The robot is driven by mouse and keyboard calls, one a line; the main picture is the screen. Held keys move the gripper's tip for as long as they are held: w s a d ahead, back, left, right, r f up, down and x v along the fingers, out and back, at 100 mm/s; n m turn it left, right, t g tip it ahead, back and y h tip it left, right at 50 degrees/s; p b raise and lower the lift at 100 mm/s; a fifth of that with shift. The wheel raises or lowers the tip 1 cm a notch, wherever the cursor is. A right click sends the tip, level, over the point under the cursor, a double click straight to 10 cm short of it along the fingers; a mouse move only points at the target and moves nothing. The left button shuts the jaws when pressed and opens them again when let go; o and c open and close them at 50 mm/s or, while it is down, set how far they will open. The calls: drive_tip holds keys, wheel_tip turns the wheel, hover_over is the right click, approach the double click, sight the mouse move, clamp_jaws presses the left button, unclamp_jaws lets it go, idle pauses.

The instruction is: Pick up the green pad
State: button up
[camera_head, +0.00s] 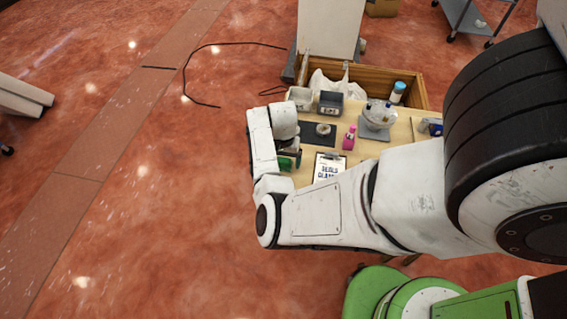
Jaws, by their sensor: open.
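A small green item (285,164), which looks like the green pad, shows at the left edge of the wooden table. It is partly hidden by my arm. My gripper (291,153) is open at the end of my bent arm, over the table's left side. It is small in view and partly covered by my wrist. It appears very close to the green item, but I cannot tell whether they touch.
The wooden table (368,149) holds a clipboard (329,169), a pink bottle (349,138), a dark mat (312,139), a dark box (331,104) and a glass vessel (379,111). A wooden crate (413,87) stands behind. The floor at left is mostly clear, with a black cable (186,77).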

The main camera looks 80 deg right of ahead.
drive_tip(key=shift+c, duration=0.2)
drive_tip(key=c, duration=1.1)
drive_tip(key=shift+r, duration=0.15)
drive_tip(key=shift+r, duration=0.55)
drive_tip(key=s+d+r+b, duration=0.1)
drive_tip(key=s+d+r, duration=0.1)
drive_tip(key=s+r, duration=0.1)
drive_tip(key=s+d+r, duration=0.3)
drive_tip(key=s+r, duration=0.1)
drive_tip(key=s+d+r+b, duration=0.1)
drive_tip(key=s+d+r, duration=0.2)
drive_tip(key=s+r, duration=0.1)
drive_tip(key=shift+s+r+b, duration=0.25)
drive_tip(key=shift+r+b, duration=0.05)
drive_tip(key=shift+r, duration=0.05)
